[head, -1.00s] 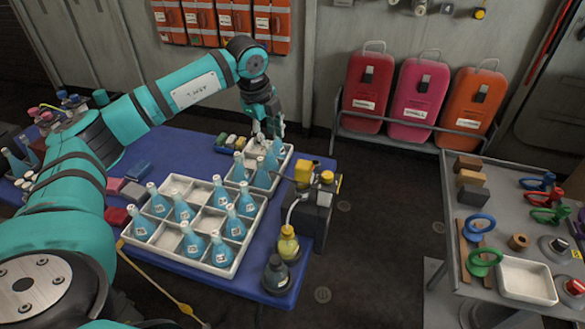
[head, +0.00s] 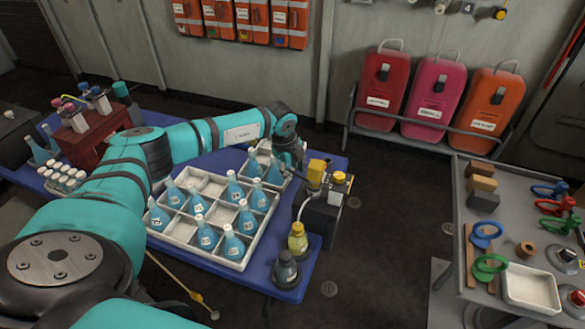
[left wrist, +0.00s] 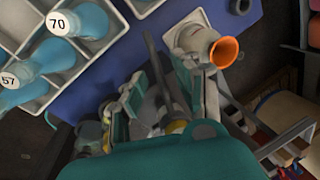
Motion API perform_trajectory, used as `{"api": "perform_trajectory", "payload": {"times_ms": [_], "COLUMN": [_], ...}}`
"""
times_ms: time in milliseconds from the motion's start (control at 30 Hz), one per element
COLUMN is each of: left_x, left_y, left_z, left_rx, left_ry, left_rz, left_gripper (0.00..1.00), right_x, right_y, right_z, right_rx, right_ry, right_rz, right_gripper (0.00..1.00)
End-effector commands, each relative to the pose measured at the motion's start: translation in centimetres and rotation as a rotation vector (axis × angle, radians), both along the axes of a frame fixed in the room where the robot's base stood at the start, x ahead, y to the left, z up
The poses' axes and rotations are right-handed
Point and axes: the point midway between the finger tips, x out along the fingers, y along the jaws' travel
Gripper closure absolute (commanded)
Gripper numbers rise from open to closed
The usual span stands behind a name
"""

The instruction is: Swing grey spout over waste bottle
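A dark pump block (head: 319,214) with yellow parts on top stands at the right end of the blue table. A pale curved tube (head: 302,206) runs down from it to a yellow bottle (head: 297,239). A dark grey bottle (head: 285,270) stands in front. My left gripper (head: 299,170) is just left of the yellow parts, pointing down. In the left wrist view its fingers (left wrist: 167,98) are apart. A thin grey bar (left wrist: 151,58), apparently the spout, runs between them; contact cannot be told. In the head view my gripper hides most of it. My right gripper is not in view.
A white divided tray (head: 234,264) with several blue flasks is left of the pump. A smaller tray is behind it, near my gripper. An orange-mouthed funnel (left wrist: 224,52) shows in the left wrist view. A grey side table (head: 450,287) stands right, across clear floor.

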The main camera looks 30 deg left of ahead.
Motion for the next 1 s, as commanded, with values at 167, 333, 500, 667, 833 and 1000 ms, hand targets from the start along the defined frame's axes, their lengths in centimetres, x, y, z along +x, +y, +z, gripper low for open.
{"api": "perform_trajectory", "payload": {"times_ms": [167, 333, 500, 667, 833, 1000], "left_x": [0.0, -0.01, -0.01, -0.01, -0.01, 0.1], "left_y": [-0.02, -0.03, -0.02, -0.02, -0.01, -0.03], "left_z": [-0.04, -0.02, 0.0, 0.01, 0.02, -0.04], "left_rx": [0.0, 0.0, -0.001, -0.001, -0.001, 0.0], "left_ry": [0.0, 0.0, 0.0, 0.0, 0.0, 0.0], "left_rz": [-0.001, 0.0, 0.0, 0.0, 0.0, -0.012], "left_gripper": [0.68, 0.87, 1.0, 1.0, 1.0, 1.0], "right_x": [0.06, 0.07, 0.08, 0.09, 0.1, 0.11], "right_y": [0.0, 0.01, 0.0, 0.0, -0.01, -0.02], "right_z": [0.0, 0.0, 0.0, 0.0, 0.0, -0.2], "right_rx": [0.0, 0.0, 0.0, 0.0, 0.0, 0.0], "right_ry": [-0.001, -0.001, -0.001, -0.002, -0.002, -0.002], "right_rz": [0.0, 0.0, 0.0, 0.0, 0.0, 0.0], "right_gripper": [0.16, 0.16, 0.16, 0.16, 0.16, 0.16]}}
